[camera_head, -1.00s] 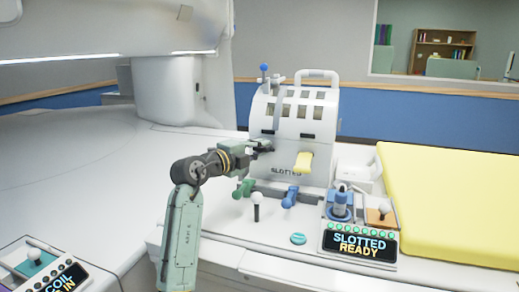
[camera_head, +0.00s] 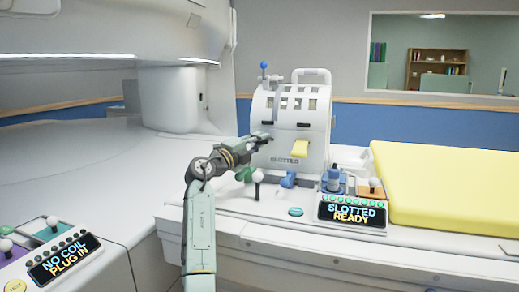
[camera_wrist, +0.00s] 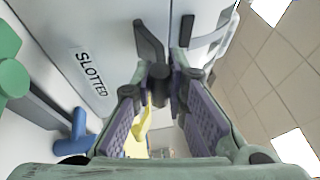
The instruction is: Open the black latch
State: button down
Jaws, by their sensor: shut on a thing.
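The black latch (camera_wrist: 158,76) is a small dark knob on the face of the white coil housing marked SLOTTED (camera_head: 290,112). In the wrist view it sits between my fingertips. My gripper (camera_head: 266,138) is at the left front of the housing, shut on the latch; the padded fingers (camera_wrist: 158,92) lie on either side of it. In the head view the gripper largely hides the latch. Whether the latch is open or closed cannot be told.
A yellow lever (camera_head: 300,148) sticks out right of my gripper. Below are a blue handle (camera_head: 288,180), a green handle (camera_head: 245,174) and a white-knobbed stick (camera_head: 258,178). A display reading SLOTTED READY (camera_head: 352,213) and a yellow pad (camera_head: 445,190) lie right.

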dwell(0.3)
jog(key=c, duration=1.6)
grip_release()
jog(key=shift+o, duration=0.2)
jog(key=v, duration=1.2)
